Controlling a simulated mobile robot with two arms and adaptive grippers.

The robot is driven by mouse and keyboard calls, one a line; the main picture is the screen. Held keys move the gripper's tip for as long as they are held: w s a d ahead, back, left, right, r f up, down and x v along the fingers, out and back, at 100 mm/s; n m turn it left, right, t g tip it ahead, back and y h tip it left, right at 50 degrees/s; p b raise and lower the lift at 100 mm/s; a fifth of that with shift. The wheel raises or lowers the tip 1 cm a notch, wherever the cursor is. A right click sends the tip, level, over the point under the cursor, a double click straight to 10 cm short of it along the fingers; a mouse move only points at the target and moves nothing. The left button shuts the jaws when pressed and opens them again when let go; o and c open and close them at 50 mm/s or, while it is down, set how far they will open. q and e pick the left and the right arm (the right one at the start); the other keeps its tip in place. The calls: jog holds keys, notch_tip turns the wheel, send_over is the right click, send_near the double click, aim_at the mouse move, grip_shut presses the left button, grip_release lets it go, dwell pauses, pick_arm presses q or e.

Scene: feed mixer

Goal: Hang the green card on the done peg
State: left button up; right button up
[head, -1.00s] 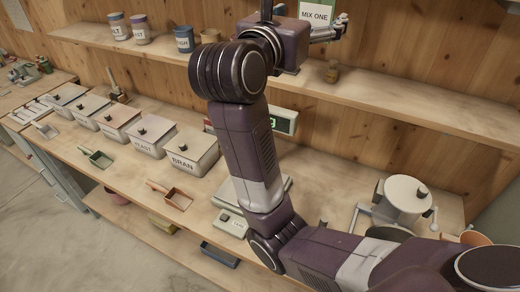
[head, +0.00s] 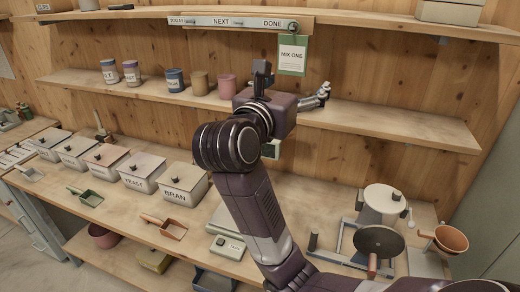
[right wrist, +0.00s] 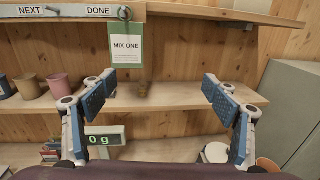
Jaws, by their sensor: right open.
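The green card (head: 292,55), with a white panel reading MIX ONE, hangs upright at the right end of the labelled strip, below the done peg (head: 293,27) beside the word DONE. It also shows in the right wrist view (right wrist: 126,62). My right gripper (head: 323,94) is below and to the right of the card in the head view. In the right wrist view its blue-padded fingers (right wrist: 158,90) are wide apart with nothing between them, clear of the card. My left gripper is not in view.
The strip (head: 235,22) also bears TODAY and NEXT. A shelf (head: 400,124) with several jars runs below it. The bench holds lidded bins, scoops, a scale display (right wrist: 104,136) and a mixer (head: 384,199). A grey cabinet (right wrist: 292,105) stands at the right.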

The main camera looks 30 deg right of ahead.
jog(key=s+a+f+n+t+y, duration=0.1)
jog(key=a+f+n+t+y, duration=0.3)
jog(key=a+f, duration=0.5)
jog(key=shift+f+t+y, duration=0.4)
jog(key=shift+f+t, duration=0.3)
jog(key=shift+f, duration=0.8)
jog(key=shift+d+r, duration=0.1)
jog(key=shift+d, duration=0.05)
